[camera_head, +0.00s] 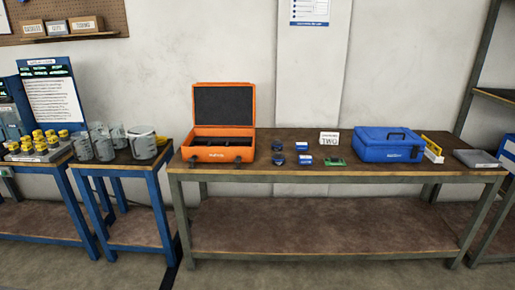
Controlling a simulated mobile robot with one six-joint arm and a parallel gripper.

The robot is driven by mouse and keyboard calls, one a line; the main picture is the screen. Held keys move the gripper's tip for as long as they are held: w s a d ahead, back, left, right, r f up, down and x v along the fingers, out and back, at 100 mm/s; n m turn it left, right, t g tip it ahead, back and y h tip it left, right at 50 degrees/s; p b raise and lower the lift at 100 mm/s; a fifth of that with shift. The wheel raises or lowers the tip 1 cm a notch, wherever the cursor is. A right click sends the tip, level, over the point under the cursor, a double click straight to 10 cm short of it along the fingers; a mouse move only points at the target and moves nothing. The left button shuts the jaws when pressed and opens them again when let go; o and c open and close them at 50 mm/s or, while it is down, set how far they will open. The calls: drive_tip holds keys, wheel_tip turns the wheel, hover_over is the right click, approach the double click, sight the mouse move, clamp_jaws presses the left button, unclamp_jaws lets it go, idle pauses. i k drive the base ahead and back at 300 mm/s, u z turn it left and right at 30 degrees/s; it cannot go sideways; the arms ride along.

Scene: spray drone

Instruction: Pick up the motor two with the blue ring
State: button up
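Two small dark round parts that look like motors lie on the long workbench (380,168), just right of the orange case. The rear dark part (277,146) and the front dark part (278,159) both show a hint of blue. They are too small for me to tell which has the blue ring. A white card (329,138) with dark lettering, apparently including "TWO", stands behind and to the right of them. My gripper is not in view.
An open orange case (217,154) stands left of the parts. Two small blue boxes (301,147) (304,159) and a green board (334,161) lie to their right. A closed blue case (388,154) stands farther right. Grey jugs (102,147) crowd the smaller left table.

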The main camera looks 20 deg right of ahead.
sight(277, 146)
drive_tip(key=u, duration=0.55)
drive_tip(key=i, duration=0.95)
drive_tip(key=u, duration=0.05)
drive_tip(key=k, duration=0.9)
drive_tip(key=z, duration=0.2)
drive_tip(key=i, duration=0.5)
drive_tip(key=u, duration=0.1)
